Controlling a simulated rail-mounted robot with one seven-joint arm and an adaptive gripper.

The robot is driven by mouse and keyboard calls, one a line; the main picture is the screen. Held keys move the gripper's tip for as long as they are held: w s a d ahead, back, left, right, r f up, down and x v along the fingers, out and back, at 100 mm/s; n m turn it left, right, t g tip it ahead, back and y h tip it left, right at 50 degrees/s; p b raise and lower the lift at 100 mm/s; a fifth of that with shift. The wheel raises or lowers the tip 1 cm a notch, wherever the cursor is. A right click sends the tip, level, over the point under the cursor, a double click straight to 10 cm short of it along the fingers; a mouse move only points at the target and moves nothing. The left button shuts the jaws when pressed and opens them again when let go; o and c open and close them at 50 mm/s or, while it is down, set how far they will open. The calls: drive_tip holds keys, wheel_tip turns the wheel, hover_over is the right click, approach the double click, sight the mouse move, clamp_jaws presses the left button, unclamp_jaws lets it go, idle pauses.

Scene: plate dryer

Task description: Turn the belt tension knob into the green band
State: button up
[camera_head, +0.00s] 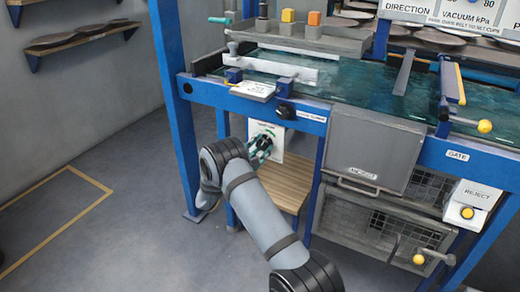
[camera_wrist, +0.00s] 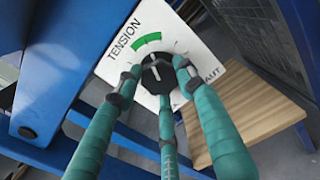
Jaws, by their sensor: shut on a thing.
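The belt tension knob (camera_wrist: 157,76) is a dark round knob with a pale pointer line, on a white panel (camera_wrist: 118,62) marked TENSION. The green band (camera_wrist: 148,41) is a short arc printed on the dial just above the knob in the wrist view. I cannot tell for sure which end of the line points. My gripper (camera_wrist: 155,82) has teal fingers, closed around the knob from several sides and hiding part of its rim and the dial. In the head view the gripper (camera_head: 262,147) is at the white panel (camera_head: 279,150) under the belt's front rail, and hides the knob.
A wooden shelf (camera_wrist: 250,108) lies below and right of the panel. A blue frame leg (camera_head: 181,125) stands left of my arm. A grey metal cover (camera_head: 372,151) and wire-mesh bins are at the right. A dark knob (camera_head: 285,111) sits on the rail above. The floor at left is clear.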

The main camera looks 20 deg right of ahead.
drive_tip(key=o, duration=1.2)
drive_tip(key=shift+f, duration=0.15)
drive_tip(key=shift+c, duration=0.2)
drive_tip(key=v, duration=1.2)
drive_tip(key=x, duration=1.2)
drive_tip(key=shift+d, duration=0.15)
drive_tip(key=shift+a+n+p, duration=0.25)
drive_tip(key=shift+n+p, duration=0.2)
drive_tip(key=shift+n, duration=0.15)
drive_tip(key=shift+s+a, duration=0.3)
drive_tip(key=shift+a, duration=0.05)
